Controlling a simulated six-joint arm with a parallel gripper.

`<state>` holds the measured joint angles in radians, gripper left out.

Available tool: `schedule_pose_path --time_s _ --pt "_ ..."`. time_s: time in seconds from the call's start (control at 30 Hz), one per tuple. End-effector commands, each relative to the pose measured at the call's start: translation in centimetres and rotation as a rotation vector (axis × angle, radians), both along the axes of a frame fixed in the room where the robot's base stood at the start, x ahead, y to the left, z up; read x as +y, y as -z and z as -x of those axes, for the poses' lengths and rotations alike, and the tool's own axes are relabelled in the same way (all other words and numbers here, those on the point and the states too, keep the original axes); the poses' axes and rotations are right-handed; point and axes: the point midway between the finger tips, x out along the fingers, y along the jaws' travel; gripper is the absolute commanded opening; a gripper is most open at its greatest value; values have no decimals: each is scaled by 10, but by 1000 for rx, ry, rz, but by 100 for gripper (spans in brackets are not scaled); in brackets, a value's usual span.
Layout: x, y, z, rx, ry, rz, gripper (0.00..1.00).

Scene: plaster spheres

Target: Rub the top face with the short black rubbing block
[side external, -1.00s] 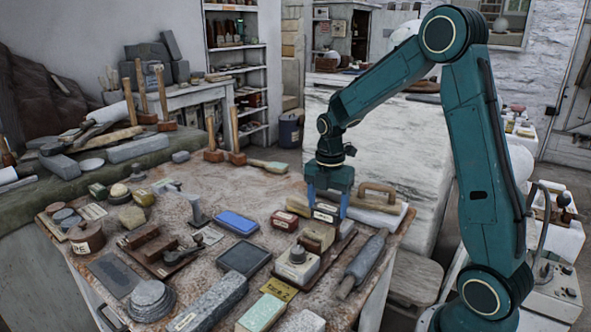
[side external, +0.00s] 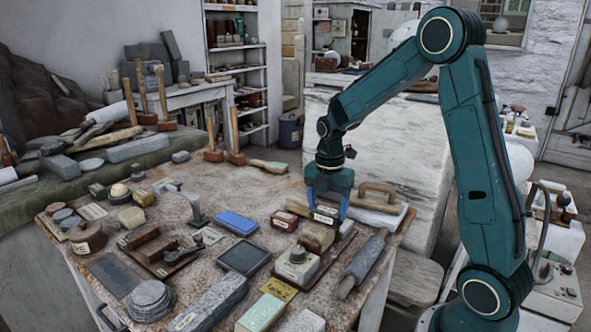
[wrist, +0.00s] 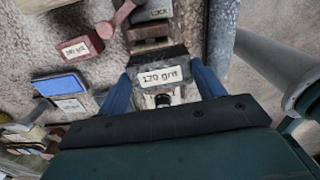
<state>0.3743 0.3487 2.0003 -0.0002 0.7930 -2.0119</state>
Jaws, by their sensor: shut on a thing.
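My gripper (side external: 328,207) points down over the right side of the cluttered workbench. Its blue fingers also show in the wrist view (wrist: 163,85), on either side of a dark block (wrist: 155,58) with a white label reading "120 grit". The gripper is shut on this block. In the side view the labelled block (side external: 325,215) sits low between the fingers, among other blocks. I cannot tell whether it still touches what is under it. A large white block (side external: 392,140) with a pale side stands behind the bench. I cannot tell which top face is meant.
A wooden-handled float (side external: 377,197) lies close right of my gripper. A grey roller-like tool (side external: 363,262) lies in front. A red labelled box (side external: 284,221) and a blue pad (side external: 237,222) are to the left. Upright mallets (side external: 213,150) stand at the back.

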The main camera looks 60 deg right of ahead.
Motion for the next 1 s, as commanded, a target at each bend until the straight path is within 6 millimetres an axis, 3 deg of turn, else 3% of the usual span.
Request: schedule_pose_path --time_s 1.0 --pt "-1 4 11 -1 0 1 42"
